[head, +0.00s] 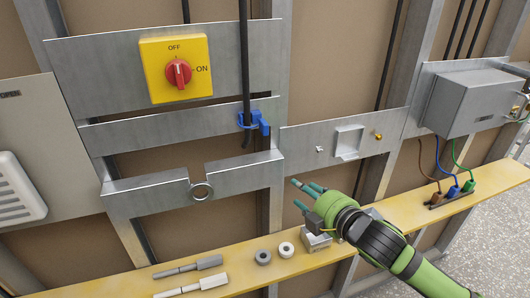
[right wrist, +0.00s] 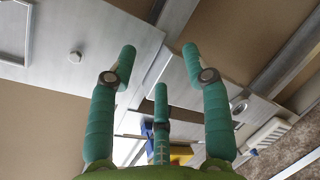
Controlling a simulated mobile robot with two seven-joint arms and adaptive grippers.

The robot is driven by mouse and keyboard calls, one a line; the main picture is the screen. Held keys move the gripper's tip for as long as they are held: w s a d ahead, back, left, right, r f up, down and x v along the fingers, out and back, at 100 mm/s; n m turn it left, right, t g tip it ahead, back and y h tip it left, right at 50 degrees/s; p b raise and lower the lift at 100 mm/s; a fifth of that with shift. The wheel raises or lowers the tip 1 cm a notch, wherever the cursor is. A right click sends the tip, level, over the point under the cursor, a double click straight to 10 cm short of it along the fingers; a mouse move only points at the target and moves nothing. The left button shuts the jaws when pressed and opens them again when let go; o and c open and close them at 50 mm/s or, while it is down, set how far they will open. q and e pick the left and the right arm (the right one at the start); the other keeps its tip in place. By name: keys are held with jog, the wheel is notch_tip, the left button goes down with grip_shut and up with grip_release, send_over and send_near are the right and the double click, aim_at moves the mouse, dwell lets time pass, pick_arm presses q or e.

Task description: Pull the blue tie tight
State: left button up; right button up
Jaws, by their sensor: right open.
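The blue tie (head: 255,122) sits around the black cable (head: 244,60), near its lower end, on the middle metal strip. Its head sticks out to the right of the cable. How tight its loop is cannot be told. My right gripper (head: 303,196) is open and empty, below and to the right of the tie, apart from it. In the right wrist view, the green fingers (right wrist: 159,68) are spread, and a blue patch (right wrist: 147,128), likely the tie, is partly hidden behind the middle finger. My left gripper is not in view.
A yellow switch box (head: 154,83) with a red knob is up left. A small metal tray (head: 348,141) juts out to the right. A yellow shelf (head: 135,285) holds tools, rings and blocks. A grey box (head: 470,101) hangs right.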

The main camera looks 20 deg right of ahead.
aim_at(268, 130)
jog(key=s+a+r+n+t+y, duration=0.1)
jog(key=a+r+n+y, duration=0.15)
jog(key=r, duration=0.35)
jog(key=s+a+r+n+y, duration=0.1)
jog(key=r+n, duration=0.2)
jog(key=r, duration=0.2)
jog(key=s+a+r+n+t+y, duration=0.1)
jog(key=s+a+r+n, duration=0.15)
jog(key=r, duration=0.35)
jog(key=p+x, duration=0.1)
jog(key=x, duration=0.1)
jog(key=p+x, duration=0.2)
jog(key=x, duration=0.1)
jog(key=p+x, duration=0.1)
jog(key=x, duration=0.1)
jog(key=shift+w+d+f, duration=0.1)
jog(key=shift+w+d, duration=0.15)
jog(key=shift+w, duration=0.15)
jog(key=shift+w+f, duration=0.15)
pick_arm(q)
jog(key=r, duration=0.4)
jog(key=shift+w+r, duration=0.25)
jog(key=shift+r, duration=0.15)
pick_arm(e)
grip_shut()
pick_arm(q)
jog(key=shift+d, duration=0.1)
pick_arm(e)
jog(key=shift+n+y, duration=0.25)
jog(key=shift+n, duration=0.05)
